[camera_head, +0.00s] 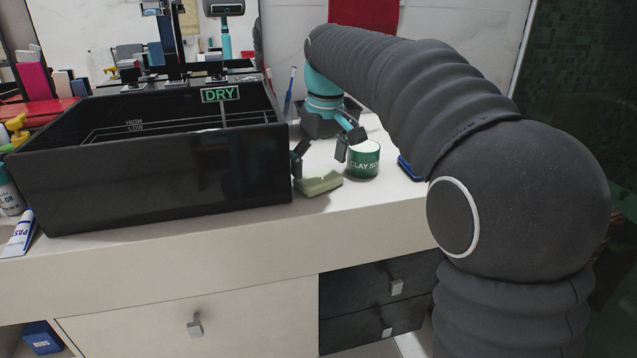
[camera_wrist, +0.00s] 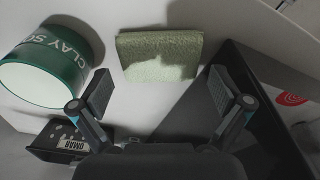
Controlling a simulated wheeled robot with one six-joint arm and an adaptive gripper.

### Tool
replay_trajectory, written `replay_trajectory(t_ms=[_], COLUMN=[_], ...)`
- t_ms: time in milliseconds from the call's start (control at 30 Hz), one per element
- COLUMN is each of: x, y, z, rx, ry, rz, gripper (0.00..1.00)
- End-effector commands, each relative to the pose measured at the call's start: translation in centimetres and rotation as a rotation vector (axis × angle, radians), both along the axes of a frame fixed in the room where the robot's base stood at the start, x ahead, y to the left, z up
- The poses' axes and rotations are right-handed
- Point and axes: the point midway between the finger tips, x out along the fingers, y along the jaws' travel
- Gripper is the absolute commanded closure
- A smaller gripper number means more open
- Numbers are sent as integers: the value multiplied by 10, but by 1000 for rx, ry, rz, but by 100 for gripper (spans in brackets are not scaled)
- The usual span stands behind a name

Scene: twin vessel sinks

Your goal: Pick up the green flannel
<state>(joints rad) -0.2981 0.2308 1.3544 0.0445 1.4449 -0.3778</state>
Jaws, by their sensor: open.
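The green flannel (camera_head: 319,183) is a small pale-green folded cloth lying flat on the white counter, just right of the black vessel sink. In the wrist view the flannel (camera_wrist: 160,57) lies ahead of the fingertips, with a shadow across part of it. My gripper (camera_head: 322,156) is above the counter behind the flannel, beside the sink wall. The wrist view shows my gripper (camera_wrist: 165,98) with its two fingers spread wide and nothing between them. The flannel is apart from both fingers.
A green "CLAY" tub (camera_head: 363,160) stands close to the flannel's right; it shows at left in the wrist view (camera_wrist: 62,60). The black sink (camera_head: 150,178) marked "DRY" rises on the left. A blue item (camera_head: 410,168) lies farther right. The counter's front edge is just ahead.

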Motion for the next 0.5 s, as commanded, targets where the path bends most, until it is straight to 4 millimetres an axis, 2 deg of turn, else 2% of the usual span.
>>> replay_trajectory(t_ms=[33, 167, 433, 467, 500], x=[0, 2, 2, 2, 2], y=[1, 1, 2, 2, 2], z=[-8, -19, -21, -21, -21], rx=[-1, 1, 1, 1, 1], ry=[1, -1, -1, -1, -1], rz=[0, 0, 0, 0, 0], gripper=[0, 0, 0, 5, 15])
